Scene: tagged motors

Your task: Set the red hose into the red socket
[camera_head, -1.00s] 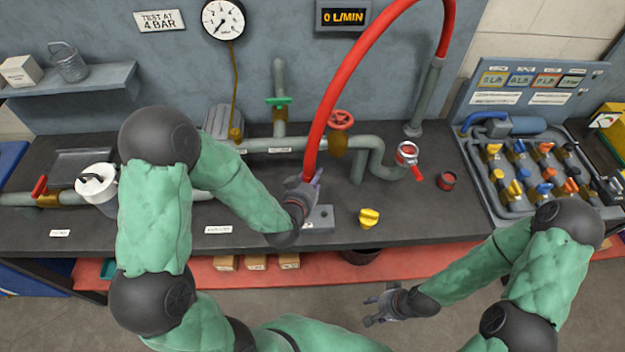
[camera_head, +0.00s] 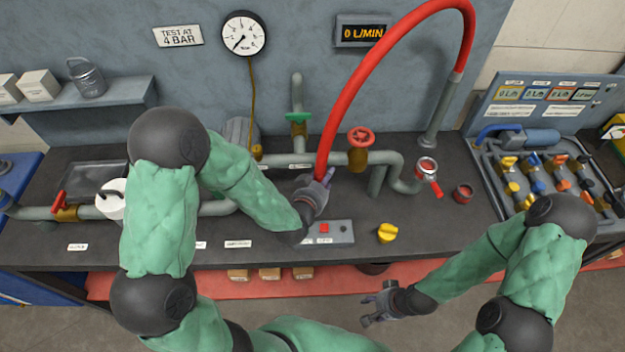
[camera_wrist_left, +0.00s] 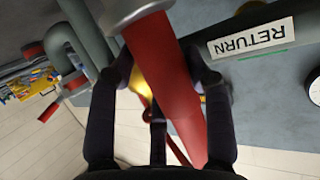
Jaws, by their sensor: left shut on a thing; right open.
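The red hose (camera_head: 350,93) arches from a grey standpipe at the back right down to my left gripper (camera_head: 322,186). My left gripper is shut on the hose near its lower end, above the bench. In the left wrist view the hose (camera_wrist_left: 165,70) runs between the fingers, with a grey collar (camera_wrist_left: 130,10) at the top edge. The red-rimmed, upward-facing pipe end (camera_head: 427,165), apparently the red socket, is to the right of the gripper, clear of the hose. My right gripper (camera_head: 370,306) is open and empty in front of the bench.
A red handwheel valve (camera_head: 361,138) and grey pipes stand behind the hose. A red-rimmed cup (camera_head: 463,192) sits right of the pipe end. A yellow knob (camera_head: 387,232) and a grey button box (camera_head: 340,232) are near the bench front. A motor tray (camera_head: 485,190) lies at right.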

